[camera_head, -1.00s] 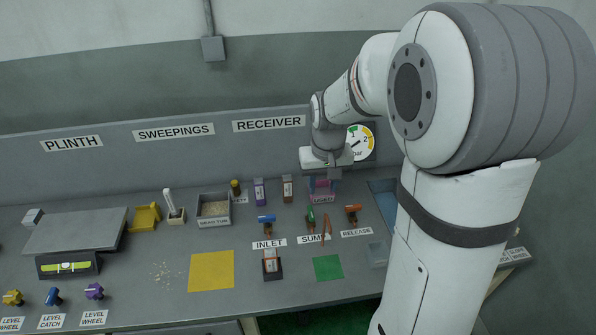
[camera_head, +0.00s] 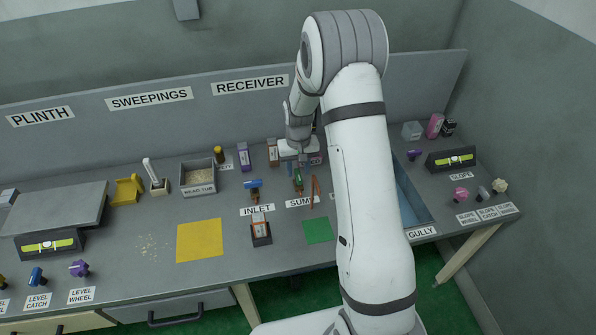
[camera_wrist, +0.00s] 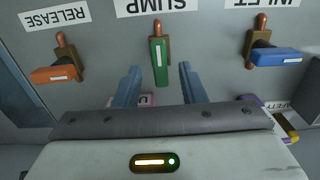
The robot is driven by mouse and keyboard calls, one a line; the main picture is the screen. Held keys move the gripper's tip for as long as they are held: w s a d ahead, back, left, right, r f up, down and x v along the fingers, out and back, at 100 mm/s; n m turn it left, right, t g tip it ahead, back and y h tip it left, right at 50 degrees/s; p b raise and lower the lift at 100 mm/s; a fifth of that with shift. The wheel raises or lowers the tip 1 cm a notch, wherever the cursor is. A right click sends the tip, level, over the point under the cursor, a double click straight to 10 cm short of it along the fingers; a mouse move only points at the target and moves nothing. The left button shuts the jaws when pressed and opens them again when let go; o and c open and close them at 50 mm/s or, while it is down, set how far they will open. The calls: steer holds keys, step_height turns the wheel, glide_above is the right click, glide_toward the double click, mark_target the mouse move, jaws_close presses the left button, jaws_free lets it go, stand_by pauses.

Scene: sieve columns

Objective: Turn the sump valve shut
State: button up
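The sump valve has a green handle (camera_head: 298,180) on a copper-coloured stem, behind the SUMP label (camera_head: 301,202). In the wrist view the green handle (camera_wrist: 159,62) lies lengthwise, pointing from the stem toward my gripper. My gripper (camera_wrist: 159,76) is open, with one blue-grey finger on each side of the handle's line. A gap shows between each finger and the handle; I cannot tell the height between them. In the head view my gripper (camera_head: 300,160) is just behind the valve, its fingers mostly hidden.
The inlet valve's blue handle (camera_wrist: 276,57) and the release valve's orange handle (camera_wrist: 58,73) flank the sump valve.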

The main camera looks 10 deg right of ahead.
steer(key=shift+f, duration=0.8)
steer(key=shift+c, duration=0.6)
jaws_close()
